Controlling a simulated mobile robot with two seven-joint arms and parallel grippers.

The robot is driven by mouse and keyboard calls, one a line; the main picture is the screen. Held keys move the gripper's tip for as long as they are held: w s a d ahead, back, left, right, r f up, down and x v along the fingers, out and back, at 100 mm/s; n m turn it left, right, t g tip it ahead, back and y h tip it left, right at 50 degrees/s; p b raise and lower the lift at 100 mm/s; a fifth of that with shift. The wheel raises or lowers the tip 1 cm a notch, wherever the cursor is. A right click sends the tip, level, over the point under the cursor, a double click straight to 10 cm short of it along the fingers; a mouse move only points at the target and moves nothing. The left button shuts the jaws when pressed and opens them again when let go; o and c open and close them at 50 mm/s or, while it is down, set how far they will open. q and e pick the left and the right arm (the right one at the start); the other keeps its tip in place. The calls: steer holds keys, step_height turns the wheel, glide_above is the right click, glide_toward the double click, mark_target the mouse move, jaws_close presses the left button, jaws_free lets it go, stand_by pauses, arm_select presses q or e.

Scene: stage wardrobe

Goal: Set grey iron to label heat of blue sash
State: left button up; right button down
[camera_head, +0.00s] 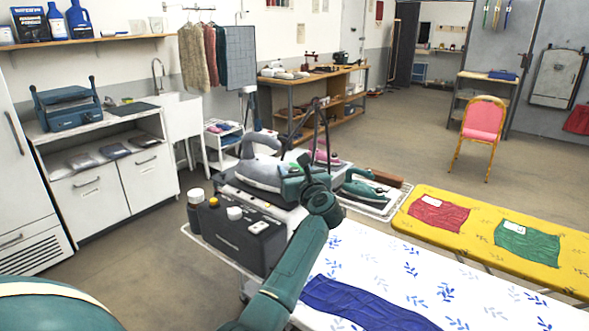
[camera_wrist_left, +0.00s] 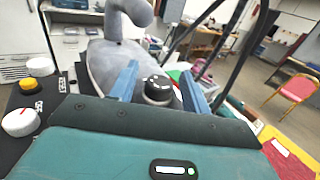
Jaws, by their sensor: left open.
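The grey iron (camera_head: 262,170) rests on a dark base behind the front control box. It also shows in the left wrist view (camera_wrist_left: 103,65), with a black dial (camera_wrist_left: 158,88) bearing white marks. My left gripper (camera_head: 284,187) is at the iron's near right side. In the wrist view its two blue fingers (camera_wrist_left: 160,85) stand apart, one on each side of the dial; contact cannot be told. The blue sash (camera_head: 360,304) lies on the white leaf-print ironing board (camera_head: 400,258); no label shows on its visible part. My right gripper is not in view.
The black control box (camera_head: 235,238) has white knobs and a yellow button. A pink iron (camera_head: 322,154) and a teal iron (camera_head: 362,188) stand behind. A yellow board (camera_head: 480,226) bears labelled red (camera_head: 440,213) and green (camera_head: 528,241) cloths. A pink chair (camera_head: 484,118) stands beyond.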

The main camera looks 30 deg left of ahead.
arm_select(q)
steer(key=c, duration=0.9)
steer(key=shift+r, duration=0.1)
steer(key=shift+s+r+m+t+h+p, duration=0.1)
steer(key=shift+m+t+h+p, duration=0.6)
steer(key=shift+t+p, duration=0.25)
steer(key=m+t+h+p, duration=0.1)
steer(key=m+t+h, duration=0.1)
steer(key=h, duration=0.1)
steer(key=shift+a+m, duration=0.1)
steer(key=shift+m, duration=0.2)
steer(key=m+t+h, duration=0.1)
steer(key=h, duration=0.1)
steer(key=m+t+h, duration=0.1)
steer(key=m+h, duration=0.1)
steer(key=shift+a+t+h, duration=0.1)
steer(key=shift+t+h, duration=0.15)
steer(key=shift+h, duration=0.15)
steer(key=shift+m+t+h, duration=0.3)
steer(key=shift+m+h, duration=1.6)
steer(key=shift+h, duration=1.2)
